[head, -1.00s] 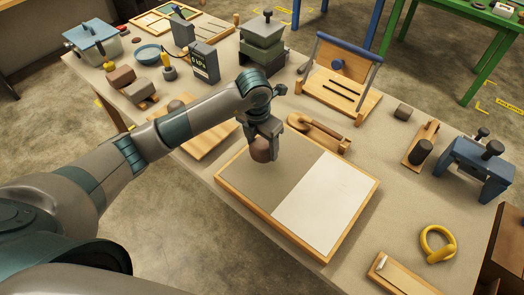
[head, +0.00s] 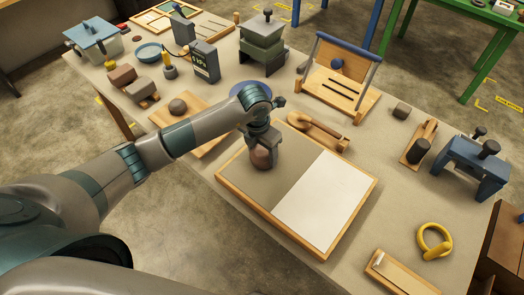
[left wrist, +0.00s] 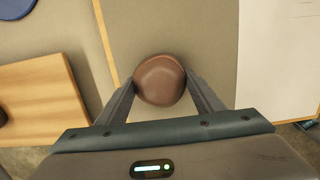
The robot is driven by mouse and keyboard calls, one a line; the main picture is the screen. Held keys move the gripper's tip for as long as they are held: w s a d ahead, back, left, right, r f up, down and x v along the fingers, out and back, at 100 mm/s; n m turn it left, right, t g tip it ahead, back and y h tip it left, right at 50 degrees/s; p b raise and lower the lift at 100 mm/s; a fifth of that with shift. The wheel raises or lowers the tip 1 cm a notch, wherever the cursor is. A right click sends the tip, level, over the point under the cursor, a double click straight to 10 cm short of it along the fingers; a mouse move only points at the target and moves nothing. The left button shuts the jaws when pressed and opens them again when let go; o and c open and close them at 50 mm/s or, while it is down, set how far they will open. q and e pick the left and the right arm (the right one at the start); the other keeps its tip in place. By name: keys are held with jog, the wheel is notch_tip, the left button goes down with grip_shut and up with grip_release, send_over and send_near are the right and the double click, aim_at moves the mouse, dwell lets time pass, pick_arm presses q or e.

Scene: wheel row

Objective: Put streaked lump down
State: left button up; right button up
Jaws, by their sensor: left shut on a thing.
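The brown lump (head: 263,158) is between the fingers of my left gripper (head: 263,148), over the grey half of the wood-framed board (head: 235,181). In the left wrist view the lump (left wrist: 160,80) is rounded and reddish brown, with a fingertip against each side. Streaks are too faint to make out. The lump is at or just above the grey surface; I cannot tell if it touches. The board's white half (head: 322,202) is empty. My right gripper is not in view.
A wooden board (head: 198,138) with a dark round lump (head: 177,106) lies at the left, near my arm. A wooden tool (head: 318,131) lies behind the framed board. A yellow ring (head: 434,242) and a blue clamp-like stand (head: 470,168) are to the right.

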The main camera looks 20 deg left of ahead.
aim_at(259, 154)
pick_arm(q)
jog(key=shift+f, duration=0.1)
jog(key=o, duration=1.4)
jog(key=shift+r+b, duration=0.3)
jog(key=shift+r, duration=0.4)
jog(key=r+b, duration=0.1)
jog(key=r, duration=0.2)
jog(key=s+r+b, duration=0.1)
jog(key=r, duration=0.3)
jog(key=r+b, duration=0.1)
jog(key=r, duration=0.3)
jog(key=shift+s+a, duration=0.2)
jog(key=shift+a, duration=0.05)
jog(key=shift+f, duration=0.1)
